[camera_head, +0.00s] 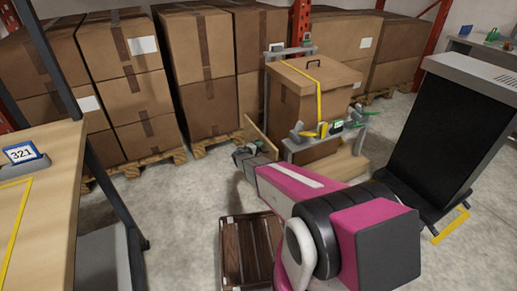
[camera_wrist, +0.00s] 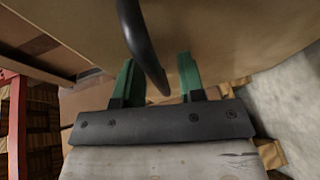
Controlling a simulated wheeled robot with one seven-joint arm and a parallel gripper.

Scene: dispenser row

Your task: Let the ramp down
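A light wooden panel (camera_head: 263,140), which looks like the ramp, stands upright at the left side of a grey frame holding a brown box (camera_head: 287,100). My gripper (camera_head: 248,148) is close to the panel's left face, and my arm hides the panel's lower part. In the wrist view a brown surface (camera_wrist: 225,30) fills the top, with a curved black handle (camera_wrist: 141,42) on it. The two green fingers of my gripper (camera_wrist: 158,70) are apart, with the handle's lower end between them. The handle lies nearer the left finger; I cannot tell whether they touch.
Stacked cartons (camera_head: 125,80) on pallets line the back. A table (camera_head: 50,185) stands at the left and a slatted wooden crate (camera_head: 247,252) on the floor below my arm. A tilted black panel (camera_head: 437,135) stands at right.

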